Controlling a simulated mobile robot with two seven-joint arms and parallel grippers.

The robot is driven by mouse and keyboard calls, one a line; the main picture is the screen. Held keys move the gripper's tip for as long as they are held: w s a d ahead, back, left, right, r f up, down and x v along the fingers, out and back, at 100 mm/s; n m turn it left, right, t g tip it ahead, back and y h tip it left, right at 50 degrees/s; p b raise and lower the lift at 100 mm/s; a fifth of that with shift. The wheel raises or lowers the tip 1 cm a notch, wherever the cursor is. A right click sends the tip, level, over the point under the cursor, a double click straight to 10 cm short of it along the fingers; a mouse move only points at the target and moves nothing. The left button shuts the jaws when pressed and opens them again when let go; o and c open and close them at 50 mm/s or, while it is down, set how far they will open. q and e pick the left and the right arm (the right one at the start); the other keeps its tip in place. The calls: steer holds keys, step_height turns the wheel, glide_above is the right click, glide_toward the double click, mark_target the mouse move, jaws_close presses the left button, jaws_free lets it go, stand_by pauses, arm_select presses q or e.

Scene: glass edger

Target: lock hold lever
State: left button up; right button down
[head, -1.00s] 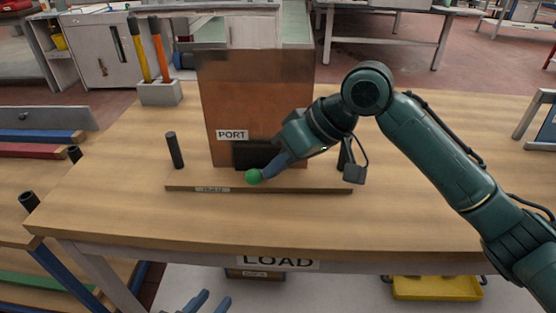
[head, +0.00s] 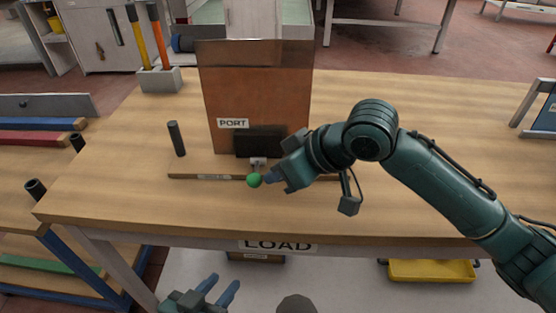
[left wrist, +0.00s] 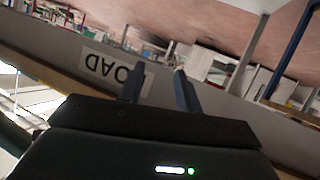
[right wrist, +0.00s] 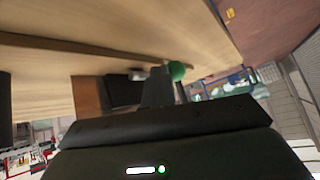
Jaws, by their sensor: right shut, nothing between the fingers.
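The hold lever ends in a green ball knob (head: 254,181), at the front edge of the low board before the brown PORT panel (head: 258,84). A small light bracket (head: 258,162) shows behind the knob, below the dark port opening. My right gripper (head: 269,177) is shut and empty, its fingertips right beside the knob's right side; contact is unclear. In the right wrist view the green knob (right wrist: 176,71) sits just past the shut fingertips (right wrist: 158,84). My left gripper (head: 220,287) is low in front of the table, open and empty; its parted fingers show in the left wrist view (left wrist: 158,88).
A dark upright post (head: 177,139) stands on the board's left. A grey holder (head: 160,79) with yellow and orange handles stands behind it. A yellow tray (head: 431,271) lies below the table. The right part of the wooden tabletop (head: 450,120) is mostly clear.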

steer(key=shift+s+f, duration=0.2)
steer(key=shift+f, duration=0.05)
steer(key=shift+r, duration=0.1)
stand_by(0.3)
